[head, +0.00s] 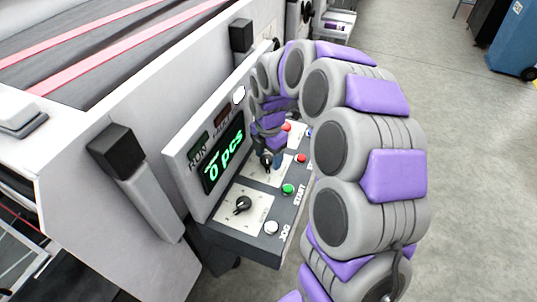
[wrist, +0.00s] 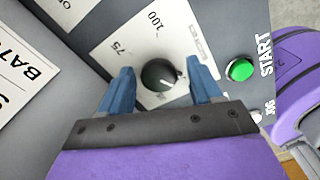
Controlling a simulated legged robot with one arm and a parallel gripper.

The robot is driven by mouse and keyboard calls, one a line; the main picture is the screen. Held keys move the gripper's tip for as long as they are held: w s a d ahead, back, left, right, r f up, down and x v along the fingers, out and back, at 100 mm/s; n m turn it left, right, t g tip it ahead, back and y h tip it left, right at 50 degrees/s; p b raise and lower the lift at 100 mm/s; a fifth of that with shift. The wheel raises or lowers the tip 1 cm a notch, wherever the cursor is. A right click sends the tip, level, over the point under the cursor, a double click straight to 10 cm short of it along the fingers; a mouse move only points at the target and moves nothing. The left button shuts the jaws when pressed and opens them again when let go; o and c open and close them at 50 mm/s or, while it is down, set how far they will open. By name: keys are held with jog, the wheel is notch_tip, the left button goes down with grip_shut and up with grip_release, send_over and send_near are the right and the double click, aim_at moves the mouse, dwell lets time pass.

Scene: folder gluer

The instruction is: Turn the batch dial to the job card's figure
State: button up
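The batch dial is a dark round knob (wrist: 160,75) on a pale plate marked 75 and 100 in the wrist view. A white pointer line on the knob points toward the lower right. In the head view a black knob (head: 267,161) shows just below my gripper (head: 266,150), partly hidden by it. My gripper (wrist: 162,84) is open, its two blue fingers on either side of the knob with visible gaps. A green display (head: 226,157) reads "0 pcs". A white card with "BAT" lettering (wrist: 25,75) is cut off at the left of the wrist view.
Another black knob (head: 243,204) sits on a pale plate nearer me. A green START button (head: 288,189), a white JOG button (head: 271,227) and red buttons (head: 301,158) line the panel's right edge. Open floor (head: 470,180) lies to the right.

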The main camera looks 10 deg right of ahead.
jog(key=shift+a, duration=0.45)
jog(key=c, duration=0.4)
jog(key=shift+d, duration=0.1)
jog(key=c, duration=0.5)
jog(key=shift+r, duration=0.1)
